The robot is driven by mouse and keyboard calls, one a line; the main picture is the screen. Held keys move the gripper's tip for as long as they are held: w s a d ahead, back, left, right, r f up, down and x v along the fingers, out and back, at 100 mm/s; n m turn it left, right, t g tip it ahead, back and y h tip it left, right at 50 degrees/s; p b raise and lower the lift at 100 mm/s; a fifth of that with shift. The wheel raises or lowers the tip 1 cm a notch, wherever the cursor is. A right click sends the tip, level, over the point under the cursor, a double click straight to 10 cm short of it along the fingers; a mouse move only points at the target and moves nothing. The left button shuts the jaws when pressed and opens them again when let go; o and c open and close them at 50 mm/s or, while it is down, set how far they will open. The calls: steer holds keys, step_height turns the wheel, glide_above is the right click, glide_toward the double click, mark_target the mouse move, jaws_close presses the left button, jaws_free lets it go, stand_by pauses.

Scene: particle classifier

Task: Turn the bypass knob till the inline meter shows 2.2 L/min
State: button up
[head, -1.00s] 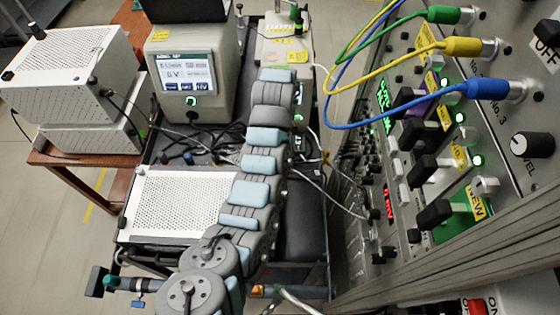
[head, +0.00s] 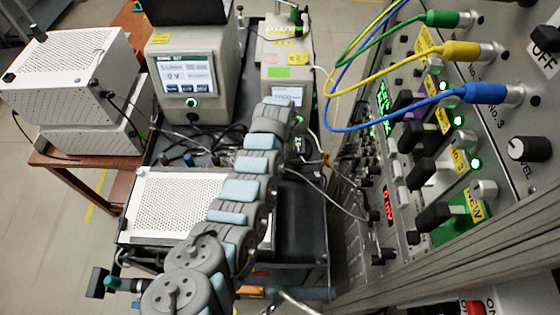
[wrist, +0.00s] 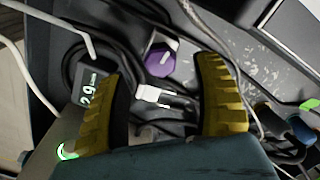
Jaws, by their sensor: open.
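In the wrist view, a purple knob (wrist: 160,60) with a light mark on its face sits on a dark surface, beyond my fingertips and between them in the picture. My gripper (wrist: 158,78) has its two ribbed yellow fingers spread wide, with nothing held between them. A small dark meter display (wrist: 88,92) beside the left finger reads about 2.9; the finger is close to its edge and its unit is too small to read surely. In the head view my arm hides this area, and I cannot make out the gripper, knob or meter.
Black cables and a white plug (wrist: 155,96) lie between the fingers, below the knob. In the head view, a screened instrument (head: 190,105) and a perforated white box (head: 175,205) stand left of my arm. A panel with colored cables and switches (head: 440,150) rises at right.

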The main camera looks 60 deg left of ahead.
steer(key=shift+f+b, duration=0.3)
steer(key=shift+f, duration=1.65)
steer(key=c, duration=1.2)
jaws_close()
